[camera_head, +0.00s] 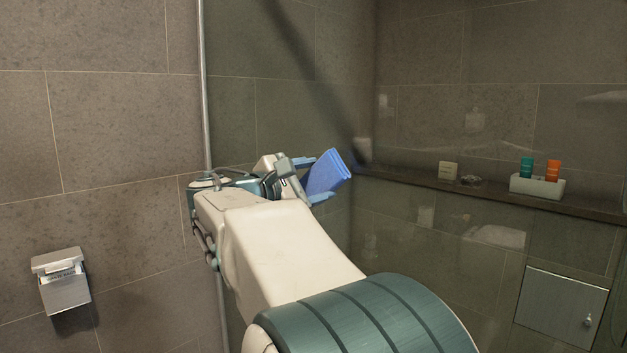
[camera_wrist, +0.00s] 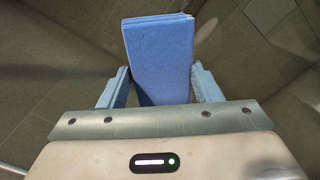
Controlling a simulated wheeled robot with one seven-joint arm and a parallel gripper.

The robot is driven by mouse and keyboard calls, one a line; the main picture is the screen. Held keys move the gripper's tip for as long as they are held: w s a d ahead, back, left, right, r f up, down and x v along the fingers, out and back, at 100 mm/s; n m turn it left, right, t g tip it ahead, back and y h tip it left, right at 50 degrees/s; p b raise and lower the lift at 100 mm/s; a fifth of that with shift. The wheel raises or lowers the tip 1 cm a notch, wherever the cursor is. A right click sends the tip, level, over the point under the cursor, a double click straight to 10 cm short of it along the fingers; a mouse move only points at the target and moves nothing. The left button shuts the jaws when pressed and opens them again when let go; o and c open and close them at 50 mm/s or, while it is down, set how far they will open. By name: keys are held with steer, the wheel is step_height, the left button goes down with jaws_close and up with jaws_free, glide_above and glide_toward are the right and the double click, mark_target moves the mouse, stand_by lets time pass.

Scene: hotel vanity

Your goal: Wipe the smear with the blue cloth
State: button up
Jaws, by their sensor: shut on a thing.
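The blue cloth (camera_head: 328,172) is a folded, flat block. It sticks out past my gripper's (camera_head: 313,178) fingers, tilted up to the right, in front of the glass. In the wrist view the cloth (camera_wrist: 158,50) stands between the two pale blue fingers of my gripper (camera_wrist: 161,84), which is shut on it. A dark, blurred diagonal band (camera_head: 318,85) runs from the top edge down to near the cloth. I cannot tell whether this band is the smear or a shadow or reflection. I cannot tell whether the cloth touches any surface.
A glass panel (camera_head: 230,60) with a metal edge stands behind my arm. A ledge (camera_head: 400,178) at right bears a cream block (camera_head: 448,171) and a white tray (camera_head: 537,190) with green and orange bottles. A metal wall holder (camera_head: 62,285) is at lower left.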

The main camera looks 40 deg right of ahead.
steer(key=shift+s+a, duration=0.15)
steer(key=shift+a, duration=1.3)
steer(key=shift+s+a, duration=0.1)
steer(key=shift+a, duration=1.35)
steer(key=shift+a, duration=0.1)
steer(key=shift+s+a, duration=0.15)
steer(key=shift+a, duration=1.25)
